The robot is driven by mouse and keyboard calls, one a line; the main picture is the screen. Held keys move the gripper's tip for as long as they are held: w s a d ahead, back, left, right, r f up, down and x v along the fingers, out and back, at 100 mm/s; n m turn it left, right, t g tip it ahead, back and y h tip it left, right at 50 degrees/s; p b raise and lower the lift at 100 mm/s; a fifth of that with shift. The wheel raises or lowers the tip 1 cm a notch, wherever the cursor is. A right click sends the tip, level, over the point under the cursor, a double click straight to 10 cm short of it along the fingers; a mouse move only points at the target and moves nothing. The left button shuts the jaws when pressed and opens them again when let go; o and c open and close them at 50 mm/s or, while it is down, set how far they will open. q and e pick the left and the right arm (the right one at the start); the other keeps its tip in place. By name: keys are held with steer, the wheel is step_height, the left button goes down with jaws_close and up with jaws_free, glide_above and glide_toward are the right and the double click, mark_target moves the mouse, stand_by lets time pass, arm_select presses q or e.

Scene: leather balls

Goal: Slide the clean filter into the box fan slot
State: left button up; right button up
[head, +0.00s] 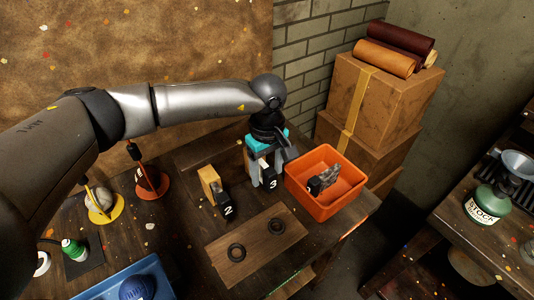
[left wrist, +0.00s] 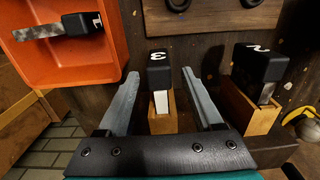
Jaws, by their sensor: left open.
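No box fan or filter shows in either view. My left gripper (head: 264,178) is open over the black tool marked 3 (head: 272,182). In the left wrist view its fingers (left wrist: 165,88) stand on either side of this tool (left wrist: 158,68), with gaps visible on both sides. The tool's pale shank runs to a small wooden block (left wrist: 163,122). A second black tool marked 2 (head: 226,210) sits at another wooden block (head: 209,180), to the left. A third black-handled tool (head: 322,180) lies in the orange bin (head: 335,208). My right gripper is not in view.
A wooden board (head: 258,247) with two black rings lies in front of the tools. A blue tray (head: 150,270), a green bottle (head: 74,249) and an orange stand (head: 152,185) are at the left. Cardboard boxes (head: 385,90) stand behind the bin.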

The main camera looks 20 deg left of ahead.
arm_select(q)
steer(key=shift+f, duration=1.3)
steer(key=shift+c, duration=0.3)
jaws_close()
steer(key=shift+r, duration=0.1)
